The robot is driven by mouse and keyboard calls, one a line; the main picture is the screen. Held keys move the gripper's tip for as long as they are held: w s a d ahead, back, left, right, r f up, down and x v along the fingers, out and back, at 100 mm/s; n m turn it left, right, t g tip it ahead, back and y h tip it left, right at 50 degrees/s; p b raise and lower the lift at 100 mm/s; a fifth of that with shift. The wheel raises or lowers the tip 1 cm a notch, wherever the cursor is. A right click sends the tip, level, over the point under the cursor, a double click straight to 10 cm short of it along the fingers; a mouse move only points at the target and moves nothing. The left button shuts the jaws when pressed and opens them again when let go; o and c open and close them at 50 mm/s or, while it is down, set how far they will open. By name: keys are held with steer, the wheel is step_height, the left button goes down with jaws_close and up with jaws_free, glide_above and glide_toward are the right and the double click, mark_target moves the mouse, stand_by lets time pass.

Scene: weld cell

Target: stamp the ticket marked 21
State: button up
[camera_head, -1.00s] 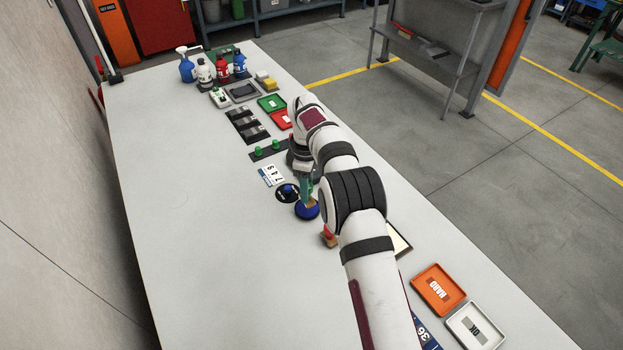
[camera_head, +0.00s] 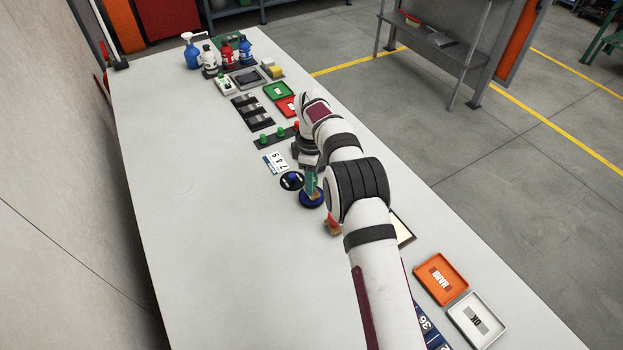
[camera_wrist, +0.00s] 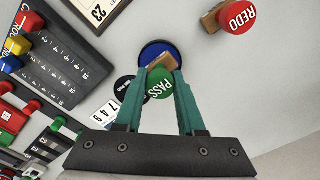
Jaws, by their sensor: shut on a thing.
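My gripper (camera_wrist: 160,100) has teal fingers and is shut on a PASS stamp with a round green top (camera_wrist: 159,83) and a wooden part (camera_wrist: 165,61). The stamp is over a round blue pad (camera_wrist: 150,48); I cannot tell whether it touches. In the head view my gripper (camera_head: 312,183) is above the same blue pad (camera_head: 306,204). A REDO stamp with a red top (camera_wrist: 237,16) stands apart to the right in the wrist view. A blue strip marked 36 (camera_head: 427,322) is partly hidden by my arm. I can read no ticket marked 21.
An orange HARD tray (camera_head: 451,266) and white OK tray (camera_head: 492,335) are at the lower right. A framed 23 sheet (camera_wrist: 96,10) is nearby. The table's left is clear.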

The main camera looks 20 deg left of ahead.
steer(key=shift+f, duration=0.5)
stand_by(0.7)
steer(key=shift+r, duration=3.55)
steer(key=shift+d, duration=0.1)
steer(key=s+d+f, duration=0.1)
steer(key=s+d, duration=0.1)
steer(key=d, duration=0.9)
steer(key=s+d, duration=0.2)
steer(key=d, duration=0.9)
steer(key=shift+w+d+f, duration=0.1)
steer(key=shift+f, duration=1.35)
steer(key=shift+w+d+f, duration=0.1)
steer(key=shift+f, duration=1.35)
steer(key=shift+f, duration=0.55)
